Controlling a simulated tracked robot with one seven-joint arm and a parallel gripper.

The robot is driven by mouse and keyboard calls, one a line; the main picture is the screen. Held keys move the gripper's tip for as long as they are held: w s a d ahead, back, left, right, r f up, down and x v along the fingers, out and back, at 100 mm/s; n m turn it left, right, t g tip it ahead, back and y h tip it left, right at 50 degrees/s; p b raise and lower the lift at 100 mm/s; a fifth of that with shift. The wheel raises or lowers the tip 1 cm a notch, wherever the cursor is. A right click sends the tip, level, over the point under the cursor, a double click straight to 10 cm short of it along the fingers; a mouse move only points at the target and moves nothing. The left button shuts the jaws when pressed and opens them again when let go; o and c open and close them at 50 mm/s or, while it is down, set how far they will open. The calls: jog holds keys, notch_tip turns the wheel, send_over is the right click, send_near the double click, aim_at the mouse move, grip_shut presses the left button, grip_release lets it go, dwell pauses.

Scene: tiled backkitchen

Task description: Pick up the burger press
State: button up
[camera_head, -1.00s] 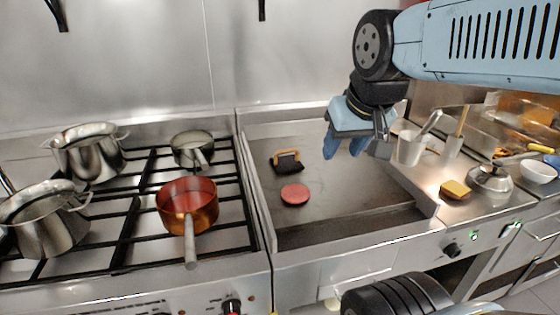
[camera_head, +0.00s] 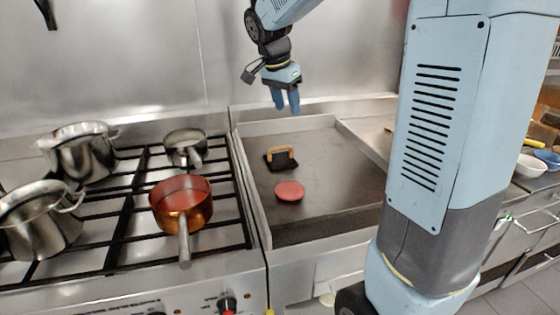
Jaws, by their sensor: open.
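The burger press (camera_head: 281,160) has a dark flat base and a tan handle on top. It sits on the griddle (camera_head: 335,165), towards its back left. A round reddish patty (camera_head: 289,190) lies on the griddle just in front of the press, close to it. My gripper (camera_head: 286,104) is above the back of the griddle, above the press in the picture and apart from it. Its blue fingers point down, are open and hold nothing.
A stove left of the griddle bears a copper pan (camera_head: 181,203), a small grey pan (camera_head: 185,147) and steel pots (camera_head: 80,150). A steel wall stands behind. My arm hides the right counter, where a white bowl (camera_head: 530,166) shows.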

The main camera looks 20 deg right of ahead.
jog(key=w+a+f+m+g+h, duration=0.1)
jog(key=w+f+m, duration=0.25)
jog(key=w, duration=0.25)
jog(key=w+a+f+m, duration=0.2)
jog(key=w+f, duration=0.3)
jog(key=w, duration=0.1)
send_near(280, 148)
jog(key=shift+h, duration=0.3)
jog(key=x, duration=0.3)
jog(key=w+x, duration=0.1)
jog(key=x, duration=0.1)
jog(key=shift+d+f, duration=0.1)
jog(key=shift+f, duration=0.1)
jog(key=shift+a+x, duration=0.1)
jog(key=shift+x, duration=1.2)
jog(key=shift+a+x, duration=0.15)
jog(key=shift+x, duration=1.15)
jog(key=shift+s, duration=0.15)
grip_shut()
